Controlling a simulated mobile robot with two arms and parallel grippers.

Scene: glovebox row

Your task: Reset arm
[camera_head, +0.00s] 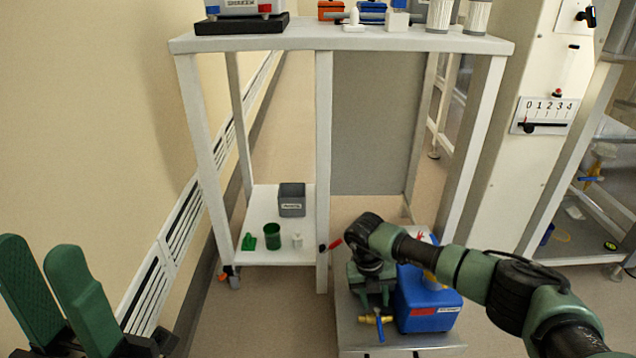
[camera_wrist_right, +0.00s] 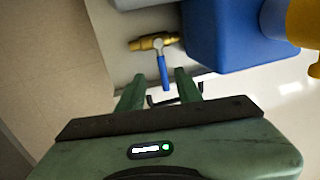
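My left gripper (camera_head: 38,250) is at the lower left of the head view. Its two green fingers point up with a gap between them, and nothing is held. My right gripper (camera_head: 372,303) points down over the low grey cart, beside the blue pump-like unit (camera_head: 428,306). In the right wrist view its fingers (camera_wrist_right: 157,85) are spread, with nothing clamped between them. A brass valve (camera_head: 376,319) with a blue handle is close to these fingertips. The valve's blue handle (camera_wrist_right: 163,72) lies just beyond the gap in the right wrist view; contact cannot be told.
The low cart's top (camera_head: 345,325) is under my right arm. A white-framed bench (camera_head: 330,42) stands behind, with instruments on top. Its lower shelf (camera_head: 255,205) holds a grey box (camera_head: 291,199) and green items. A wall with a radiator (camera_head: 178,225) is at left.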

